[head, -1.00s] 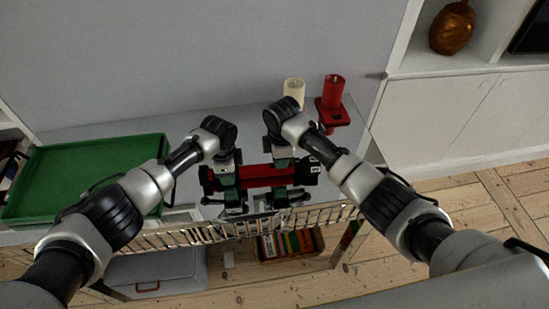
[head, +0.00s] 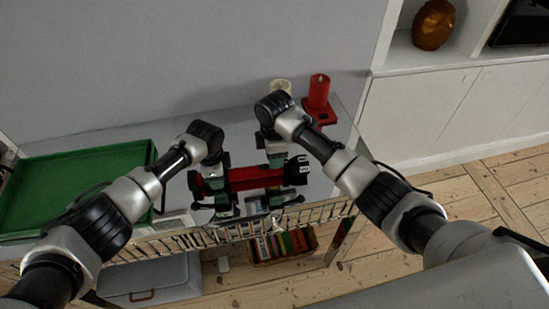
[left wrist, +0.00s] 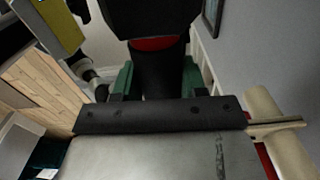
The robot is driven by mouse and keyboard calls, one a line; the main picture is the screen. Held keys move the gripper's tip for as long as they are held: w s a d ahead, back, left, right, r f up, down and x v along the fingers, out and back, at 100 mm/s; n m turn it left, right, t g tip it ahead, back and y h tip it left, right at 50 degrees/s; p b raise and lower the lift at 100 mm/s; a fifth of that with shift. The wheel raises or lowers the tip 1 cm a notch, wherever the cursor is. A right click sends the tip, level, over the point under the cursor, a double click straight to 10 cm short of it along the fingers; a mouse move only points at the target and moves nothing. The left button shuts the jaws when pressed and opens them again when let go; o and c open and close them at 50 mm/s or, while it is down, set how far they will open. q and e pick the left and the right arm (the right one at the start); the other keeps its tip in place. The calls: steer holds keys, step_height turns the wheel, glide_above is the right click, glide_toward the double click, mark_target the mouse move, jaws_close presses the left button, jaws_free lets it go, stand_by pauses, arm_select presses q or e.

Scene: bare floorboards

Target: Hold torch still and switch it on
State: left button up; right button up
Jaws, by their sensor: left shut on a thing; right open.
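The torch (head: 247,178) is a red cylinder with a black head at its right end. It lies sideways in front of me, just behind the wire rail in the head view. My left gripper (head: 216,184) is shut around its left part. My right gripper (head: 275,174) is open, with its fingers on both sides of the torch near the black head; I cannot tell whether they touch it. In the left wrist view, a dark part of the torch (left wrist: 157,70) shows between the green finger pads. The torch's switch cannot be made out.
A green tray (head: 75,178) stands at the left of the table. A red candle (head: 318,90) on a red holder and a cream candle (head: 281,86) stand behind the right arm. The wire rail (head: 170,243) runs along the front. A grey box (head: 150,277) is below.

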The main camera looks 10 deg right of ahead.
step_height(320, 180, up, 10)
stand_by(0.3)
arm_select(q)
steer(key=o, duration=1.1)
steer(key=shift+o, duration=0.3)
arm_select(e)
steer(key=shift+f, duration=0.1)
